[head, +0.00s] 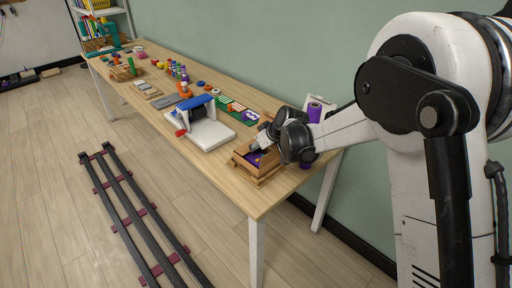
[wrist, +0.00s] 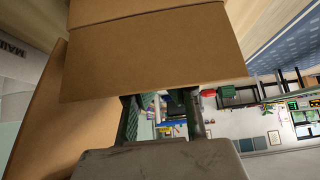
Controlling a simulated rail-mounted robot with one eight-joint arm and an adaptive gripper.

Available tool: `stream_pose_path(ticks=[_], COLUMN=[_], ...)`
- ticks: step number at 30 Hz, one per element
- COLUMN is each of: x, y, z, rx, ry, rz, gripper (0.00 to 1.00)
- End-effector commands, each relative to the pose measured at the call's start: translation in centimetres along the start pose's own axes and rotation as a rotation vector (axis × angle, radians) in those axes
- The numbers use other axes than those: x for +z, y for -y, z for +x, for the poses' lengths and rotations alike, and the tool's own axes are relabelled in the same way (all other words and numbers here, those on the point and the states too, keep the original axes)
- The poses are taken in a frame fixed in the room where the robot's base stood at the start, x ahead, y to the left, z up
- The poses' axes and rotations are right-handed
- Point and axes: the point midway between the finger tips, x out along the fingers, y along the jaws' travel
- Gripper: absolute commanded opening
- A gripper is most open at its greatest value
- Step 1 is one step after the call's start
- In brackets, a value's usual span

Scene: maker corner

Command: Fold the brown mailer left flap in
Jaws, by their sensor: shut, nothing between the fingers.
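The brown mailer (head: 243,171) is an open cardboard box near the front end of the wooden table, with purple showing inside. Its flaps stand out around the opening, but I cannot tell clearly which is the left flap in the head view. My gripper (head: 256,147) is shut and empty, low at the mailer's opening. In the wrist view a broad brown cardboard panel (wrist: 155,55) covers the fingertips, and another brown panel (wrist: 62,115) slants at the left. I cannot tell whether the fingers touch the cardboard.
A white and blue device with a black roll (head: 205,132) stands on the table left of the mailer. Purple cylinders (head: 314,112) stand behind my wrist. A green mat with coloured pieces (head: 238,110) lies farther back. The table's front edge is close to the mailer.

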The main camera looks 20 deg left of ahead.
Motion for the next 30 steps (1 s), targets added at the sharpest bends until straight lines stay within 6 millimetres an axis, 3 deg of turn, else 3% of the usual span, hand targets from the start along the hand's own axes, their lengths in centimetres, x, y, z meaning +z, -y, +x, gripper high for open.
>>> stream_pose_path(ticks=[24, 30], x=[-1.6, -2.5], y=[0.0, -0.1], z=[0.3, -0.9], rx=[0.000, 0.001], ry=[0.000, 0.000], rz=[0.000, 0.002], gripper=[0.00, 0.00])
